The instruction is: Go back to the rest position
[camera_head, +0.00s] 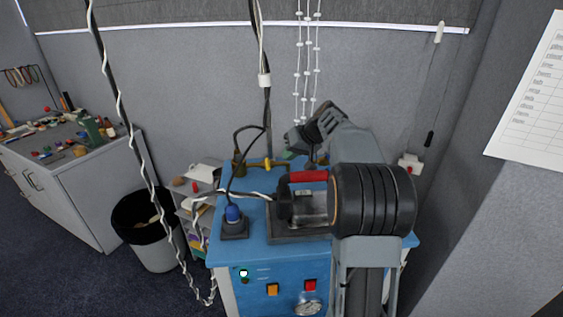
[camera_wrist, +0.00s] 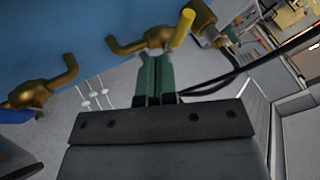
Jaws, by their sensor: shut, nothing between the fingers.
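My gripper (camera_head: 289,154) is over the back part of the blue workbench (camera_head: 259,254) in the head view, mostly hidden by my own wrist and arm. In the wrist view its two green fingers (camera_wrist: 156,62) are shut together with nothing between them. Just beyond the fingertips in that view is a brass tap (camera_wrist: 158,38) with a yellow lever (camera_wrist: 183,27). I cannot tell whether the fingertips touch it.
Cables hang at the left and middle. A black bin (camera_head: 139,214) and a grey cabinet (camera_head: 79,187) stand left. Partition walls stand behind and right.

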